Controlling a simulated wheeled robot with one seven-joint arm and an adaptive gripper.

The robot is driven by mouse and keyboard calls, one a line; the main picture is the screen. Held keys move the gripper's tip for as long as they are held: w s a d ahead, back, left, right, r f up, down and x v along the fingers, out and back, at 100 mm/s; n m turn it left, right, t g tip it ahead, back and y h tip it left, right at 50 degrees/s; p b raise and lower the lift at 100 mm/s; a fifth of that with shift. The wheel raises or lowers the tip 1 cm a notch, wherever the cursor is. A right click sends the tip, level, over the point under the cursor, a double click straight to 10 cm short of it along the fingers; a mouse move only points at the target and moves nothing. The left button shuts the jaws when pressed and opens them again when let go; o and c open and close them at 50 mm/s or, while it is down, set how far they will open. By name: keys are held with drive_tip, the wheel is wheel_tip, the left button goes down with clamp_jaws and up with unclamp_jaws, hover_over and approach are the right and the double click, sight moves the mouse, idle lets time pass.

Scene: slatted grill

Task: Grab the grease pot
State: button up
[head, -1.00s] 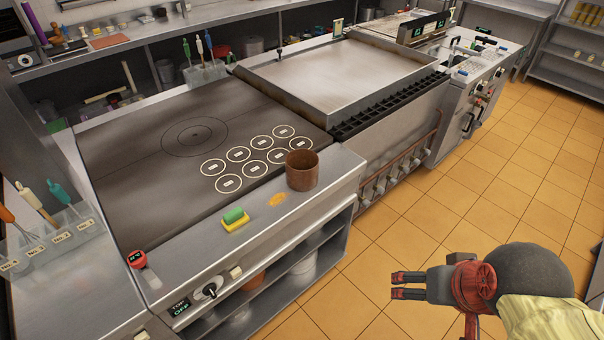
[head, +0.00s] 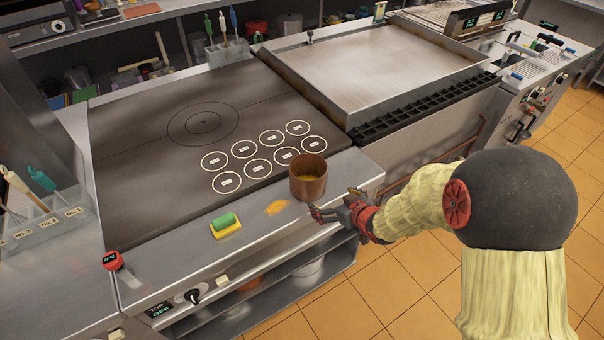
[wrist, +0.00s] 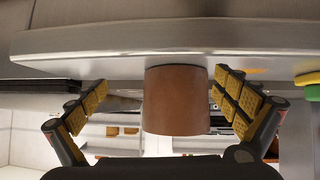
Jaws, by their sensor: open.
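The grease pot is a brown, round, open-topped pot (head: 308,187) standing upright on the steel front ledge of the cooktop, with yellowish contents inside. My gripper (head: 333,203) is just right of and in front of the pot, its fingers pointing toward it. In the wrist view, which looks upside down, the pot (wrist: 176,100) is in the middle between the two open, yellow-padded fingers (wrist: 160,82). The left finger is clearly apart from the pot; the right fingertip appears close to its side. I cannot tell whether it touches.
A green and yellow sponge (head: 226,225) and an orange-yellow smear (head: 277,207) lie on the ledge left of the pot. The dark cooktop with white rings (head: 140,170) is behind. A flat griddle (head: 385,65) stands to the right. The tiled floor (head: 340,310) in front is clear.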

sight(318, 182)
drive_tip(key=a+r, duration=0.1)
drive_tip(key=w+a+r+t+y, duration=0.1)
drive_tip(key=r, duration=0.1)
drive_tip(key=a+r+y, duration=0.1)
drive_tip(key=r, duration=0.1)
drive_tip(key=shift+w+a+r+n, duration=0.25)
drive_tip(key=shift+w+a+n, duration=0.05)
drive_tip(key=shift+a, duration=0.1)
drive_tip(key=shift+r+b+x, duration=0.2)
drive_tip(key=shift+b+x, duration=0.3)
drive_tip(key=shift+x, duration=1.4)
drive_tip(key=shift+r+b+x, duration=0.25)
drive_tip(key=shift+b+x, duration=0.25)
drive_tip(key=shift+x, duration=1.45)
drive_tip(key=shift+w, duration=0.2)
drive_tip(key=c, duration=0.3)
drive_tip(key=c, duration=1.4)
drive_tip(key=shift+r, duration=0.1)
drive_tip(key=shift+r, duration=0.1)
